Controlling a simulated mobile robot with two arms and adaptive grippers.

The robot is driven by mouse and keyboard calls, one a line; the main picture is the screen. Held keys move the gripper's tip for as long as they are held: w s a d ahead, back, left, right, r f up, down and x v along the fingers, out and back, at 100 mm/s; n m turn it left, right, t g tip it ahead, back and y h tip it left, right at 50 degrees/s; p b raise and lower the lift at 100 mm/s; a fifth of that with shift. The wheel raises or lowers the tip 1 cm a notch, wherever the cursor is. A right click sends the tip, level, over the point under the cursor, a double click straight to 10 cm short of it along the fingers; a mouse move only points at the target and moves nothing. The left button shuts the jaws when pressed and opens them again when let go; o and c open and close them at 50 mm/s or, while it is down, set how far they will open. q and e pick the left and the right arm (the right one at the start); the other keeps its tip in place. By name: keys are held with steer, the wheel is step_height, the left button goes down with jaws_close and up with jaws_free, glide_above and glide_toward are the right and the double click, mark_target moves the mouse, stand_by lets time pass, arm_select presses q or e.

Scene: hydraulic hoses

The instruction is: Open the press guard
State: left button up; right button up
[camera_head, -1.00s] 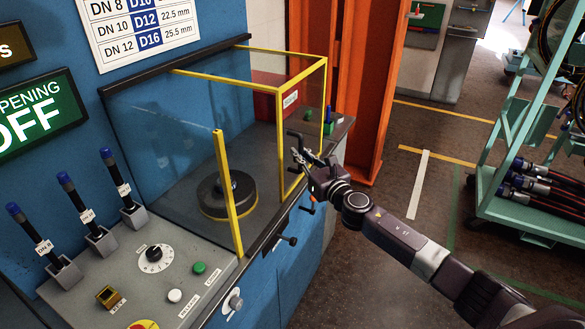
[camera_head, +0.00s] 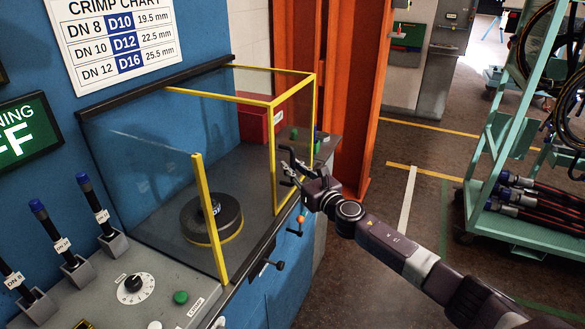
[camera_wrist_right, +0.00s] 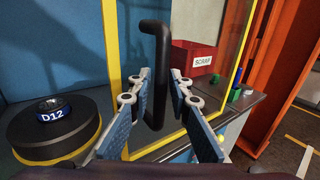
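The press guard is a clear box with a yellow frame (camera_head: 272,150) on the press bench. A gap shows between its front yellow upright and a separate yellow-edged clear panel (camera_head: 208,215) to the left. A black bar handle (camera_wrist_right: 155,70) stands upright at the guard's front. My right gripper (camera_head: 287,174) is at this handle. In the right wrist view its two fingers (camera_wrist_right: 160,105) are apart on either side of the handle, with a gap visible on each side. My left gripper is not in view.
A red scrap bin (camera_head: 252,124) stands behind the guard. An orange post (camera_head: 350,100) and teal hose rack (camera_head: 520,230) stand to the right.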

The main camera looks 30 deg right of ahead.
steer(key=s, duration=1.2)
steer(key=shift+d, duration=0.45)
